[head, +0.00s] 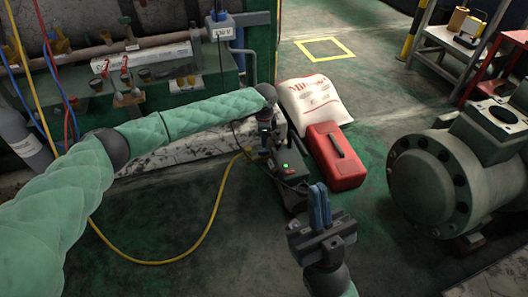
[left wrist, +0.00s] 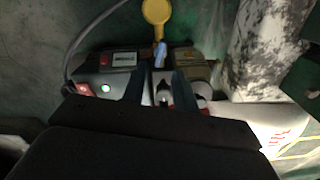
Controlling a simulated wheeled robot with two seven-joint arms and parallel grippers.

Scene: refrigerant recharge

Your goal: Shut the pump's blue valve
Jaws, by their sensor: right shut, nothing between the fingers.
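The pump (head: 290,168), a dark box with a lit green light, stands on the floor in the head view. It also shows in the left wrist view (left wrist: 120,60), with a red switch and the green light. The blue valve (left wrist: 160,54) appears as a small light-blue handle just beyond my left fingertips. My left gripper (head: 265,143) points down at the far end of the pump. In the left wrist view its two dark fingers (left wrist: 166,85) stand apart with a gap between them; contact with the valve cannot be told. My right gripper (head: 320,205) is shut and empty, in front of the pump.
A red toolbox (head: 335,160) and a white sack (head: 312,100) lie right of the pump. A yellow hose (head: 190,250) curves over the floor. A yellow round piece (left wrist: 157,12) is beyond the valve. A large grey machine (head: 435,185) stands at right.

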